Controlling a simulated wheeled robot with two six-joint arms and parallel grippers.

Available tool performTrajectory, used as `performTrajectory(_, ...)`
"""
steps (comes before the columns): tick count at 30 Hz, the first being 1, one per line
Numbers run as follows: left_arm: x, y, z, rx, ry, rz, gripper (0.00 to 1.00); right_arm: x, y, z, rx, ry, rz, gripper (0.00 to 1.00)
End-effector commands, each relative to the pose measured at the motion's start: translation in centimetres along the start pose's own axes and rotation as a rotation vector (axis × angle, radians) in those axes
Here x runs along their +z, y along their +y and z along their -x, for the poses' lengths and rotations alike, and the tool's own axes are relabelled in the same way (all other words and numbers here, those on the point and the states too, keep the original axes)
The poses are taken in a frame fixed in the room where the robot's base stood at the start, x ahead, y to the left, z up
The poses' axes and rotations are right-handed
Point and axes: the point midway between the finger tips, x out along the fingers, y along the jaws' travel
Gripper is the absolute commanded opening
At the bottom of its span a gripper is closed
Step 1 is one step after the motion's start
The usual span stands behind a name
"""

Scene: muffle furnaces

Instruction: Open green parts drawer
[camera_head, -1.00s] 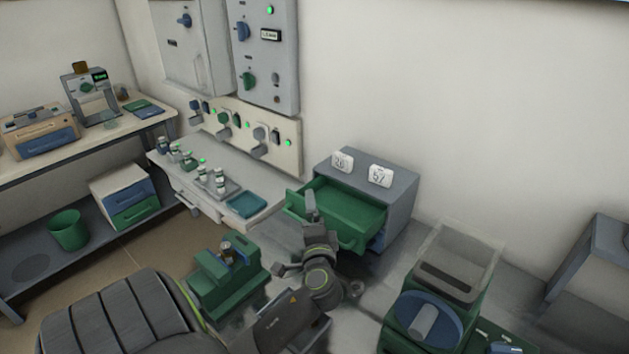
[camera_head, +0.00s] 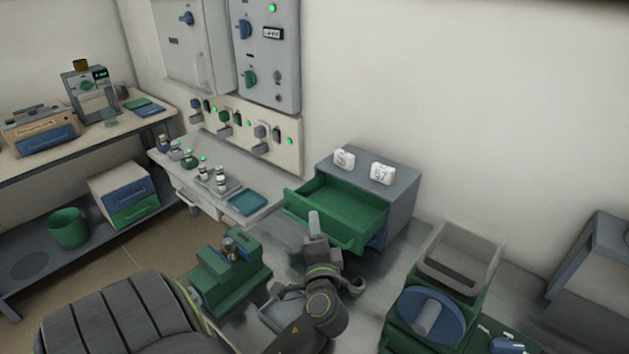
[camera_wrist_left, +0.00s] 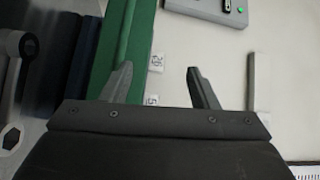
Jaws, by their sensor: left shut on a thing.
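The green parts drawer (camera_head: 343,205) stands pulled out of a grey cabinet (camera_head: 400,203), and its inside shows as empty. A blue drawer (camera_head: 379,240) is below it. My left gripper (camera_head: 314,222) is at the green drawer's front, by its handle (camera_head: 335,240). In the left wrist view the fingers (camera_wrist_left: 163,88) stand some way apart, the left one against the green drawer front (camera_wrist_left: 125,45). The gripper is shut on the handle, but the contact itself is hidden. My right gripper is not in view.
Two white number tags (camera_head: 382,173) stand on the cabinet. A green fixture (camera_head: 230,272) is left of my arm. A green unit with a clear bin (camera_head: 460,258) and blue disc (camera_head: 430,315) is to the right. Bottles and a blue tray (camera_head: 247,202) are behind left.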

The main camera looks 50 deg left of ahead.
Motion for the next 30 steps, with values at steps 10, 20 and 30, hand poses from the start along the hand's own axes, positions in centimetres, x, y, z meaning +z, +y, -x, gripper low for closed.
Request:
performTrajectory(10, 0.1, 0.6, 2.5, 0.009, -0.004, 0.000, 0.33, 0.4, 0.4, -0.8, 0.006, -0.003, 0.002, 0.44)
performTrajectory(20, 0.2, 0.6, 3.0, 0.009, -0.006, -0.005, 0.33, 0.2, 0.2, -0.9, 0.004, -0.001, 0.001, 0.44)
performTrajectory(30, 0.2, 0.7, 3.0, 0.010, -0.006, -0.005, 0.33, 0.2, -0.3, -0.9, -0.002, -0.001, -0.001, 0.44)
